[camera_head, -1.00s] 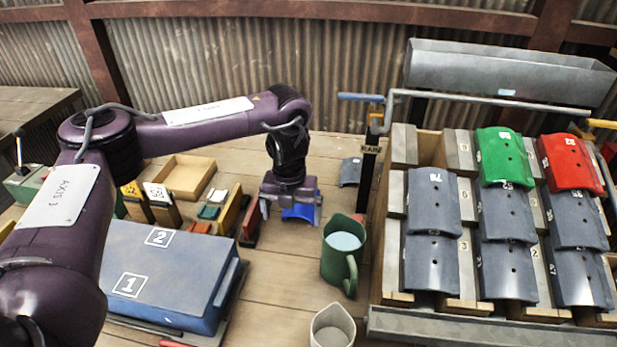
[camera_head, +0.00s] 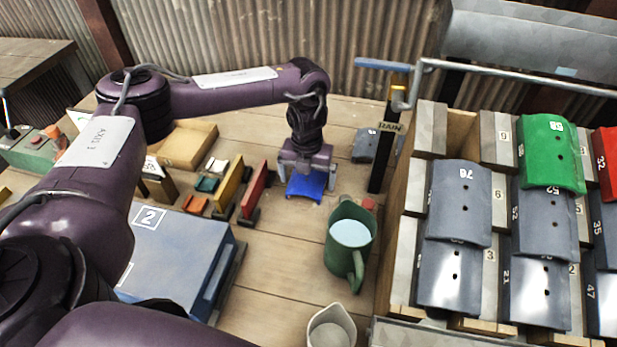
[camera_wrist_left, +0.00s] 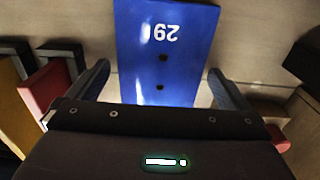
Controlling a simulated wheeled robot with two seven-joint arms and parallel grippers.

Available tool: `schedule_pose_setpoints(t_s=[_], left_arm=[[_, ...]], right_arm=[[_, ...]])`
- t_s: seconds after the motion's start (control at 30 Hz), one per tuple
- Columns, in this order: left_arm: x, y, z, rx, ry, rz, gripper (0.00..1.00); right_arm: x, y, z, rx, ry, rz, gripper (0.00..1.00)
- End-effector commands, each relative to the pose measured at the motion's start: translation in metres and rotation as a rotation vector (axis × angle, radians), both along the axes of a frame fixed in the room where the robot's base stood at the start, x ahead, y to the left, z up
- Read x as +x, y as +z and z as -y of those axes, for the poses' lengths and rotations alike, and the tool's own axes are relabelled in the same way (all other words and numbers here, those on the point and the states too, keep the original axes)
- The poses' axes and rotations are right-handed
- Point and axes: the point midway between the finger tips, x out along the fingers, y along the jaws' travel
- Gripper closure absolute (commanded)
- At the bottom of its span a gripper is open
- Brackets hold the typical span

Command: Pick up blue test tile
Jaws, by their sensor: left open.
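The blue test tile (camera_head: 306,187) lies on the wooden bench, left of and behind the green jug. In the left wrist view the tile (camera_wrist_left: 165,60) is marked 29, shown upside down, and has two dark holes. My left gripper (camera_head: 305,185) points down over the tile. It is open, and its two fingers (camera_wrist_left: 160,85) stand one on each side of the tile's near part. I cannot tell whether the fingers touch the tile. My right gripper is not in view.
The green jug (camera_head: 350,245) of water stands just right of the tile. A red block (camera_head: 254,188) and a yellow block (camera_head: 229,182) stand close on the left. The RAIN post (camera_head: 383,155) and a grey tile (camera_head: 368,145) are behind right. A rack of tiles (camera_head: 398,235) fills the right side.

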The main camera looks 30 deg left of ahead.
Motion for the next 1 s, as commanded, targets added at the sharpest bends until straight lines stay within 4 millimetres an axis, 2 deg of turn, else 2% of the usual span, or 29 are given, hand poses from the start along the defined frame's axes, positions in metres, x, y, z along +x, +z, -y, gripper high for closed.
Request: schedule_pose_setpoints(t_s=[0.1,0.3,0.67,1.0], left_arm=[[0.0,-0.0062,0.0004,0.0,-0.001,0.001,0.0],[0.0001,-0.0066,0.0004,-0.001,-0.001,0.001,0.0],[0.0,-0.0063,0.0002,-0.001,-0.001,0.001,0.47],[0.0008,-0.0024,0.0003,-0.001,0.0,0.003,0.49]], right_arm=[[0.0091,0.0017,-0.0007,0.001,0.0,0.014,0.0],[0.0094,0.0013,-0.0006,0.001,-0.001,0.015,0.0],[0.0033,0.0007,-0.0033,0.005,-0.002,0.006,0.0],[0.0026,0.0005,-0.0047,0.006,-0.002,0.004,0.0]])
